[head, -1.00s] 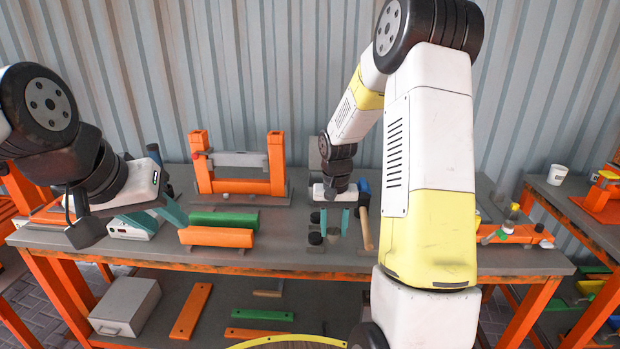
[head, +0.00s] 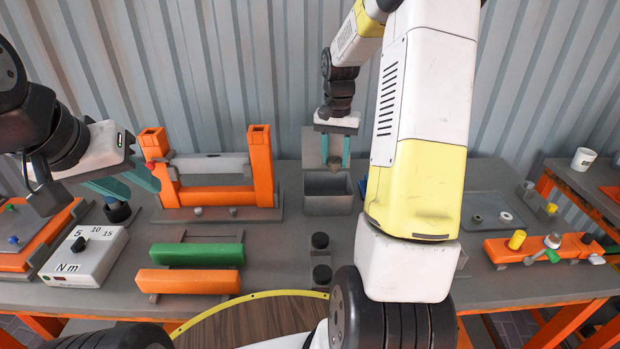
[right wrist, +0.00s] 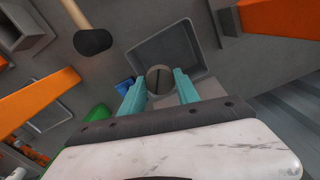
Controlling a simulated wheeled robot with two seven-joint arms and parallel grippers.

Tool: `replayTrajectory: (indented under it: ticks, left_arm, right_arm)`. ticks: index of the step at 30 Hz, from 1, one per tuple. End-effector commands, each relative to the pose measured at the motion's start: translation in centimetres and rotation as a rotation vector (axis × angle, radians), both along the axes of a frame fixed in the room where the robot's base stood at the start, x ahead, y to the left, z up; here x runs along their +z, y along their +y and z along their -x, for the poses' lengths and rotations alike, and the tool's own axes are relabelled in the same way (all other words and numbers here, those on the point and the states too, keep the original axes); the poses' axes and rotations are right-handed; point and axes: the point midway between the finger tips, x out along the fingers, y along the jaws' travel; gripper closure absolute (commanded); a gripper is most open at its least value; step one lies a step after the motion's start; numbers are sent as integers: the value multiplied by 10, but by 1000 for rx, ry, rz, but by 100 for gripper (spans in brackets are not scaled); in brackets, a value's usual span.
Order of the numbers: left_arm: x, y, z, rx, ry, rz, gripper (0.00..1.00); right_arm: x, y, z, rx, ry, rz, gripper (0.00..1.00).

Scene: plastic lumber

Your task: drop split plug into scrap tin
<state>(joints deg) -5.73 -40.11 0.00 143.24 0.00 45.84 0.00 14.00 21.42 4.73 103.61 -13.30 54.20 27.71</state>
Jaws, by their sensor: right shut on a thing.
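The split plug (right wrist: 160,80), a round grey-brown piece with a dark slit across its face, is between the teal fingers of my right gripper (right wrist: 158,92) in the right wrist view. In the head view the plug (head: 334,162) shows small between the fingertips of my right gripper (head: 335,160), which is shut on it. The scrap tin (head: 328,206) is an open grey box under the gripper. In the right wrist view the tin (right wrist: 139,52) lies just beyond the plug, its visible inside bare. My left gripper (head: 128,190) is open at the left, its fingers apart.
An orange frame (head: 262,165) stands left of the tin. Green (head: 197,254) and orange (head: 188,282) bars lie in front. Two black caps (head: 320,240) stand before the tin. A torque box (head: 85,258) is at the left. A mallet (right wrist: 93,42) shows in the right wrist view.

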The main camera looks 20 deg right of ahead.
Motion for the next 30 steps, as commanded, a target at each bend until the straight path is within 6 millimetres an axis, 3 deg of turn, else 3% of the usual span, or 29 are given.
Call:
replayTrajectory:
  ticks: [15,26,27,30]
  left_arm:
    - [0,0,0,0,0,0,64]
    - [0,0,0,0,0,0,64]
    - [0,0,0,0,0,0,64]
    - [0,0,0,0,0,0,64]
  right_arm:
    - [-52,0,0,0,2,0,100]
    - [-58,0,0,1,0,0,100]
    - [-58,0,0,1,0,0,60]
    - [-58,0,0,1,0,0,41]
